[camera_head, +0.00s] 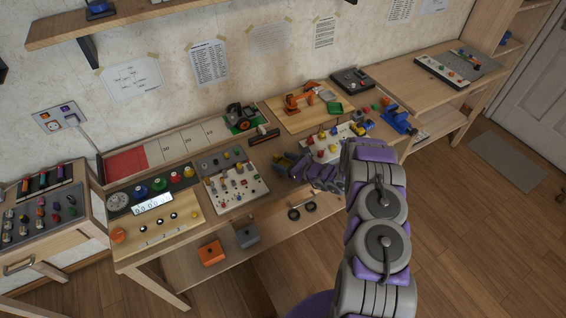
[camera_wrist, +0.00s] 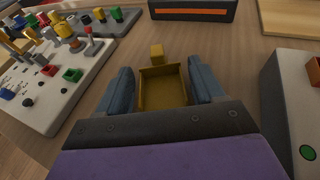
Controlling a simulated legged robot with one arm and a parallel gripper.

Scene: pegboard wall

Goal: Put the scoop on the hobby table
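A yellow, tray-shaped scoop (camera_wrist: 163,87) with a small block at its far end lies between the two blue-grey fingers of my gripper (camera_wrist: 161,88) in the wrist view. The fingers flank its sides closely; I cannot tell whether they press on it or stand slightly apart. In the head view my gripper (camera_head: 302,170) is over the front part of the long wooden table (camera_head: 240,215), beside the grey-white control panel. Whether the scoop touches the tabletop is also unclear.
A control panel with knobs (camera_head: 240,190) stands left of my gripper, also in the wrist view (camera_wrist: 55,75). A white panel (camera_head: 327,145) is close on the right. A dark box with an orange strip (camera_wrist: 193,10) lies ahead. Bare wood shows between them.

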